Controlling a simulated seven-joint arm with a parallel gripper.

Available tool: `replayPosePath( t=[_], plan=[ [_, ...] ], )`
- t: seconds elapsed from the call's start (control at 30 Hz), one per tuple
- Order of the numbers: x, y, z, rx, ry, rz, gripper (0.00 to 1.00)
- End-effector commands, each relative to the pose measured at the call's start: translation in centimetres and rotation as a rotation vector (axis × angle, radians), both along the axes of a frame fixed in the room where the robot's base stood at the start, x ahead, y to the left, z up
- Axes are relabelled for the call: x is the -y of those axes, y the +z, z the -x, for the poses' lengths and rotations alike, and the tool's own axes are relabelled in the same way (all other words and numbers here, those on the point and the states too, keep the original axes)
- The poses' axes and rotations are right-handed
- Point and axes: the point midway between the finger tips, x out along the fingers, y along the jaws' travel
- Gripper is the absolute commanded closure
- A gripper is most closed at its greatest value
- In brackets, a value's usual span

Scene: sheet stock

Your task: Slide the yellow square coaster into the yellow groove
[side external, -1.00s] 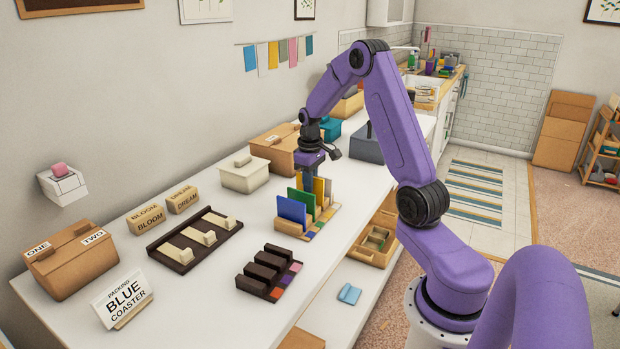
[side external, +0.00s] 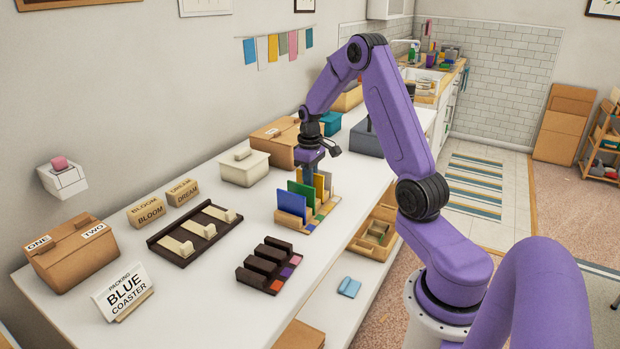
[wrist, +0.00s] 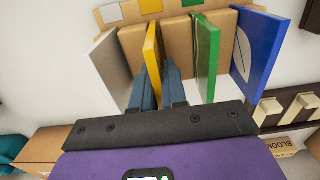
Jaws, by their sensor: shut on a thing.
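The yellow square coaster (side external: 319,186) stands upright at the wooden rack (side external: 296,226), between a green coaster and a pale one. In the wrist view the yellow coaster (wrist: 152,50) lines up with the yellow mark (wrist: 150,5) on the rack, the mark of the yellow groove. My gripper (wrist: 159,92) is shut on the yellow coaster's edge, one blue-grey finger on each side. In the side view my gripper (side external: 312,173) is above the rack. The coaster's lower edge and the groove itself are hidden, so how deep it sits cannot be told.
The green coaster (wrist: 206,60) and blue coaster (wrist: 257,45) stand close to one finger; the pale coaster (wrist: 108,65) is on the other side. A dark slotted block (side external: 268,266), a dark tray (side external: 194,234) and a "blue coaster" sign (side external: 123,292) stand left of the rack.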

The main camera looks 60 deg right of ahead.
Motion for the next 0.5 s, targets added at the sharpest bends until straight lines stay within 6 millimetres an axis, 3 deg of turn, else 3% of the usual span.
replayPosePath(
  t=[0.5],
  plan=[
    [0.0, -0.91, 0.0, 0.0, 0.0, 0.0, 1.0]
  ],
)
